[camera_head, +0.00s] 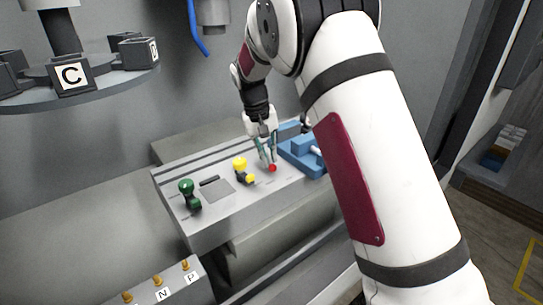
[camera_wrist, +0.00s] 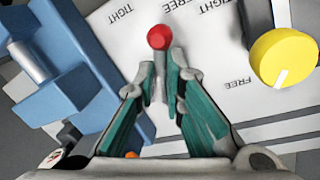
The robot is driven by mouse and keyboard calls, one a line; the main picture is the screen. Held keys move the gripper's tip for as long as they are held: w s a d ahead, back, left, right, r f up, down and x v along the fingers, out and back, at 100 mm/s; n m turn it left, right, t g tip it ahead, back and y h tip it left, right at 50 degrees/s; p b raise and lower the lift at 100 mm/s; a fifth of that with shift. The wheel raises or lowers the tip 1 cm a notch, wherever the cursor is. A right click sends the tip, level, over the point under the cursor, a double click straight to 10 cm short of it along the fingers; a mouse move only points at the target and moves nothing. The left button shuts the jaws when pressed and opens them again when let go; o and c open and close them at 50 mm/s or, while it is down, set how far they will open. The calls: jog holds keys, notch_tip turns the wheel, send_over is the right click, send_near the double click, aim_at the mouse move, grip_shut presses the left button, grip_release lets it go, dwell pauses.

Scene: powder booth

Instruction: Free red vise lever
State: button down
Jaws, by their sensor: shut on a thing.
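The red vise lever (camera_wrist: 159,38) shows in the wrist view as a red ball on a grey stem, at the tips of my gripper (camera_wrist: 161,78). The fingers, with green pads, are closed around the stem just below the ball. In the head view my gripper (camera_head: 268,162) points down at the panel, with the red ball (camera_head: 272,168) at its fingertips. The blue vise (camera_wrist: 70,75) stands left of the lever in the wrist view; it also shows in the head view (camera_head: 299,150), partly behind my arm. Labels TIGHT and FREE are printed on the panel.
A yellow knob (camera_head: 240,163) and a green knob (camera_head: 187,188) stand on the grey panel (camera_head: 225,228) left of my gripper. Brass toggles (camera_head: 157,279) are at the front. A round carousel with lettered blocks (camera_head: 73,75) is upper left. A blue hose (camera_head: 196,30) hangs behind.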

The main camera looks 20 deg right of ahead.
jog(key=shift+w+a+m, duration=0.1)
jog(key=shift+a+m, duration=0.2)
jog(key=shift+m, duration=0.4)
jog(key=c, duration=1.7)
grip_release()
jog(key=shift+o, duration=0.2)
jog(key=shift+a, duration=0.1)
notch_tip(320, 180, up, 12)
jog(key=a, duration=0.2)
jog(key=shift+w, duration=0.25)
jog(key=shift+a+f, duration=0.1)
